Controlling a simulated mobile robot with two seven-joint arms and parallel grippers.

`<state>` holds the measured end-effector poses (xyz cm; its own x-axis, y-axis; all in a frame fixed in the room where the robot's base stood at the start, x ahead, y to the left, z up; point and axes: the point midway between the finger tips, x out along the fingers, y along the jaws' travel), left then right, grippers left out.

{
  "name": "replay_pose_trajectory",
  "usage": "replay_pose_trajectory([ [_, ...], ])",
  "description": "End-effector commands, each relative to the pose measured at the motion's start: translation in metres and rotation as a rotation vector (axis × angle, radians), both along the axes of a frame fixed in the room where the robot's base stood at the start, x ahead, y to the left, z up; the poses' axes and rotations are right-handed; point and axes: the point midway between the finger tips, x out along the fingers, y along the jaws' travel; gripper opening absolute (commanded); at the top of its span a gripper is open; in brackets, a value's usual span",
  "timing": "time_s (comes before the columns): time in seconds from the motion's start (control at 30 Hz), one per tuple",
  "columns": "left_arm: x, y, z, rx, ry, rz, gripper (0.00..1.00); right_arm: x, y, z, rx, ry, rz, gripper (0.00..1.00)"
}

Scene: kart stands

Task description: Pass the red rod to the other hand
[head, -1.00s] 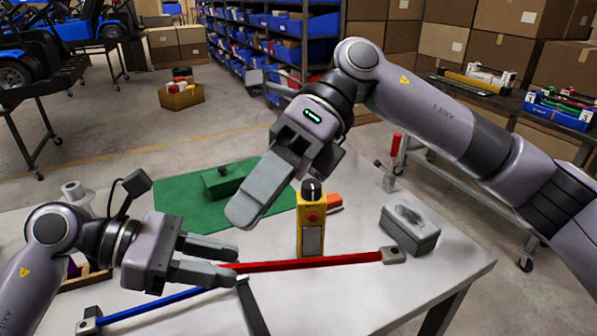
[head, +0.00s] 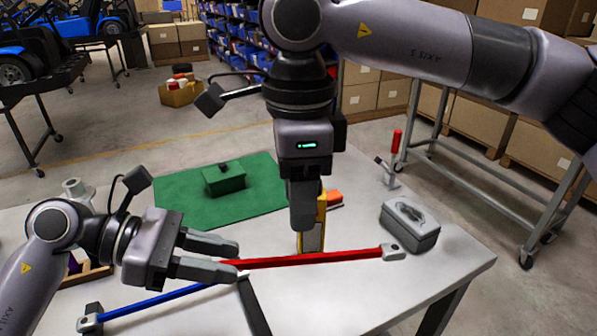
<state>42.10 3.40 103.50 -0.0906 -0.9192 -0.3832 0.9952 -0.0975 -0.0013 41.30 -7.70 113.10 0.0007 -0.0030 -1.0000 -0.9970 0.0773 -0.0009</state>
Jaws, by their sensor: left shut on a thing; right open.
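The red rod (head: 318,258) extends to the right from my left gripper (head: 232,258), with a grey end fitting (head: 393,252) at its far right end. My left gripper is shut on its left end, at the left of the head view. My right gripper (head: 303,222) points down above the middle of the rod. Its fingers overlap one another from this angle, so the gap between them is hidden. It looks apart from the rod.
A blue rod (head: 155,303) lies at the front left of the white table (head: 345,300). A yellow box (head: 314,238) stands partly hidden behind my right gripper. A grey tin (head: 410,228) stands right, and a green case (head: 224,180) sits on a green mat (head: 170,195).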

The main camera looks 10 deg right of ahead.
Motion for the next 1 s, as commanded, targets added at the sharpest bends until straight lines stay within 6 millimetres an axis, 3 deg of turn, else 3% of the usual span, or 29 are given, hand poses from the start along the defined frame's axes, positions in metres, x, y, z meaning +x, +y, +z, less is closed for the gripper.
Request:
replay_pose_trajectory([
  [0.2,0.000,0.000,0.001,-0.002,-0.001,0.000,0.00,0.000,0.000,-0.044,0.000,0.005,-0.001,0.44],
  [0.4,0.000,0.000,0.001,-0.002,-0.001,0.000,0.00,0.000,0.000,-0.074,0.001,0.003,-0.001,0.44],
  [0.6,0.000,0.000,0.001,-0.002,-0.001,0.000,0.00,-0.001,0.000,-0.087,0.003,0.003,0.000,0.44],
  [0.87,0.000,0.000,0.001,-0.002,-0.001,0.001,0.00,0.000,0.000,-0.088,0.004,0.002,-0.001,0.44],
  [0.9,0.000,0.000,0.001,-0.002,-0.001,0.000,0.00,0.000,0.000,-0.088,0.004,0.002,-0.001,0.41],
  [1.0,0.000,0.000,0.001,-0.002,-0.001,0.000,0.00,0.000,0.000,-0.088,0.004,0.002,-0.001,0.09],
])
